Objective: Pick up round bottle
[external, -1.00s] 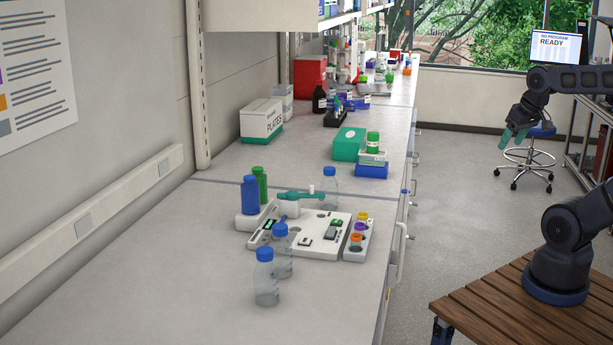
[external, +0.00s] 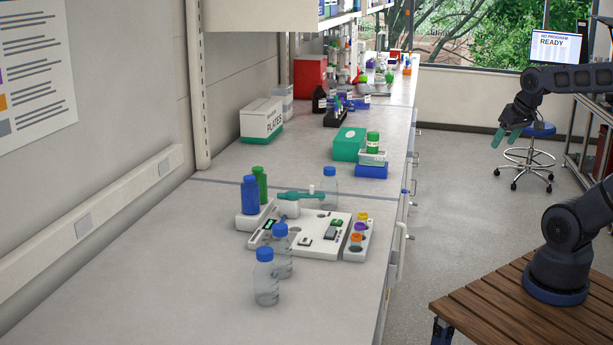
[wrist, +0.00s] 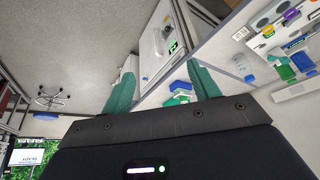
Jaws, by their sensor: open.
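Several round-bodied bottles stand on the bench; I cannot tell which one the task names. Two clear bottles with blue caps stand in front, the nearer one (external: 266,290) partly overlapping the other (external: 283,265). A third clear blue-capped bottle (external: 330,192) stands behind the white device; a clear blue-capped bottle also shows in the wrist view (wrist: 241,68). A blue bottle (external: 250,195) and a green bottle (external: 262,185) stand upright side by side at the left. My gripper (external: 505,138) is open and empty, with teal fingers, over the floor right of the bench, far from the bottles.
A white device (external: 318,240) with a teal arm and a rack of small colour-capped vials (external: 358,240) sit among the bottles. Farther back are a PLATES box (external: 262,122), a teal box (external: 349,145) and a blue block (external: 371,171).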

